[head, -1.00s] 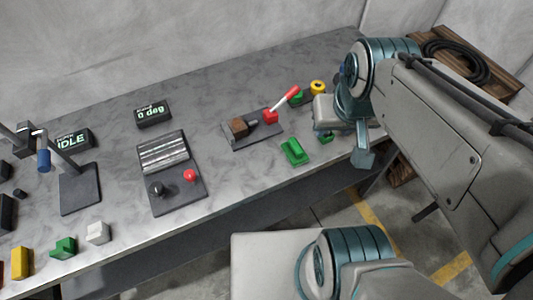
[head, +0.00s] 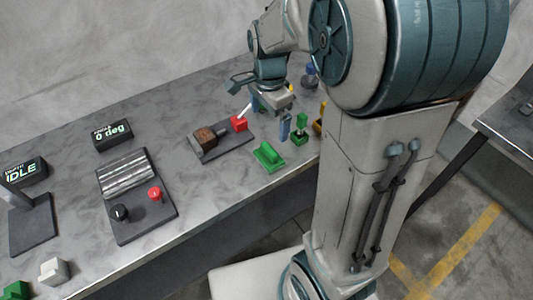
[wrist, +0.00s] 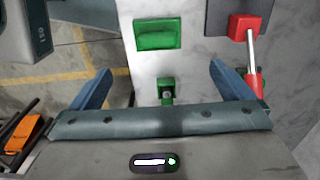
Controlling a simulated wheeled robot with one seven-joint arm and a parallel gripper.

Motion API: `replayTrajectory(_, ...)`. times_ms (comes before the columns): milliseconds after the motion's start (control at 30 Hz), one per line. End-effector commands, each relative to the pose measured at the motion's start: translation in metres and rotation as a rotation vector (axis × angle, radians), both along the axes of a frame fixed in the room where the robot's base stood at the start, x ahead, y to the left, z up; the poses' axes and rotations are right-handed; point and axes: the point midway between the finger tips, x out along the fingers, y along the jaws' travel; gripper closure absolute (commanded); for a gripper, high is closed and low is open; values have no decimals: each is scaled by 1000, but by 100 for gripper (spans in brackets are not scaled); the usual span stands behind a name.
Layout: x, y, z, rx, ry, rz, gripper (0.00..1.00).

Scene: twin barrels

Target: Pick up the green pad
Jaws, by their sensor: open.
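A small green piece with an upright stem (head: 300,130) stands near the table's right end. It also shows in the wrist view (wrist: 166,92), in the gap between my fingers. A wider green block with a recessed top (head: 268,157) lies closer to the table's front edge, and it shows in the wrist view (wrist: 157,35) beyond the fingertips. I cannot tell which of them is the pad. My gripper (head: 270,118) is open and empty, with blue fingers pointing down; it also shows in the wrist view (wrist: 160,72). The gap in height is unclear.
A red block with a pale lever (head: 240,124) stands close beside my gripper on a dark base; the lever shows near the right finger in the wrist view (wrist: 251,55). The table's middle front is clear.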

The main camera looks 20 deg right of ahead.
Motion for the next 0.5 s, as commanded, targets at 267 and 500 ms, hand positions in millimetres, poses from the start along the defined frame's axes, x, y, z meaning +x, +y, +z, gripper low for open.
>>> replayTrajectory(267, -1, 0, -50, -1, 9, -12, 0)
replayTrajectory(500, 0, 0, -82, -1, 5, -10, 0)
